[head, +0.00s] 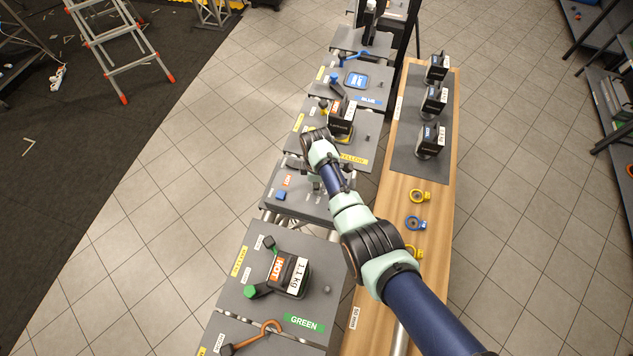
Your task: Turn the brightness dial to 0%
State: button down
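My arm reaches from the lower right up to the row of grey panels, and its wrist hangs over the panel (283,203) between the yellow and green ones. My gripper (318,183) points down at this panel and is largely hidden by my arm. Its finger opening and any contact cannot be made out. No dial marked brightness or percent can be read in this view. Small dark knobs show on the green-labelled panel (326,290) and the yellow-labelled panel (367,138), but I cannot tell whether either is the dial.
A black lamp-like unit (290,274) marked HOT and 1.1 kg lies on the green-labelled panel; another (341,117) is on the yellow one. A wooden bench (388,205) at right holds black units (432,139) and coloured rings (416,223). A ladder (118,45) stands upper left.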

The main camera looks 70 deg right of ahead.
jog(key=n, duration=0.5)
jog(key=shift+n, duration=2.5)
jog(key=c, duration=0.8)
grip_release()
notch_tip(320, 180, up, 12)
jog(key=shift+r, duration=0.1)
